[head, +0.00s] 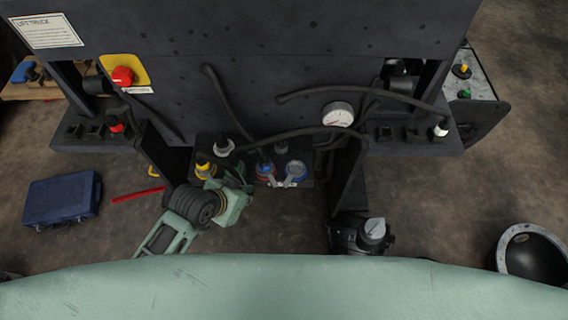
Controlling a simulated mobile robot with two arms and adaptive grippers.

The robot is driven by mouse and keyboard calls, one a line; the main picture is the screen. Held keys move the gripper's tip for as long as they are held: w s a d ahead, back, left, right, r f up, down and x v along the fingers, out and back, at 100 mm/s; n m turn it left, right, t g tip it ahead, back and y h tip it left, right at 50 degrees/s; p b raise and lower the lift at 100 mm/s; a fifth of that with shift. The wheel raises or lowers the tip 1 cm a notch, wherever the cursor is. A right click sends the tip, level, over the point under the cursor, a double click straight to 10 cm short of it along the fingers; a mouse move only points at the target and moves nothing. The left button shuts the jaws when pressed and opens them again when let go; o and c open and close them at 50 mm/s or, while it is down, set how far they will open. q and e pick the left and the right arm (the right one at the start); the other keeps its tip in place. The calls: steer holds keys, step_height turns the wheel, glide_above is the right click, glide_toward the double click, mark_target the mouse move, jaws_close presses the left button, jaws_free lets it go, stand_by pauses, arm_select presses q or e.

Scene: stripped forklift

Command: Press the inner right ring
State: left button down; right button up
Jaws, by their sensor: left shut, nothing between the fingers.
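A dark control panel (246,178) sits low in the middle of the forklift body. I cannot tell for sure which is the inner right ring. My left gripper (242,174) is over the panel's middle-left part, left of both rings. It is shut and empty, with dark fingers that blend into the panel. I cannot tell whether it touches anything.
Black hoses (229,105) hang above the panel. A round gauge (338,114) is to the right. A blue case (62,199) lies on the floor at left.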

arm_select(q)
steer(key=w+d+r+m+h, duration=0.1)
steer(key=w+d+r+m, duration=0.1)
steer(key=r, duration=0.3)
steer(key=w+d+r+m+g+h+p, duration=0.1)
steer(key=w+d+r+m+h, duration=0.1)
steer(key=r+m, duration=0.2)
step_height(320, 180, up, 2)
steer(key=shift+d, duration=0.2)
arm_select(e)
steer(key=shift+s+r, duration=0.15)
steer(key=shift+r, duration=0.5)
arm_select(q)
steer(key=shift+w+d+f, duration=0.1)
steer(key=shift+p+x, duration=1)
steer(key=shift+x, duration=3.9)
arm_select(e)
step_height(320, 180, up, 2)
steer(key=shift+a, duration=0.15)
steer(key=shift+f, duration=0.1)
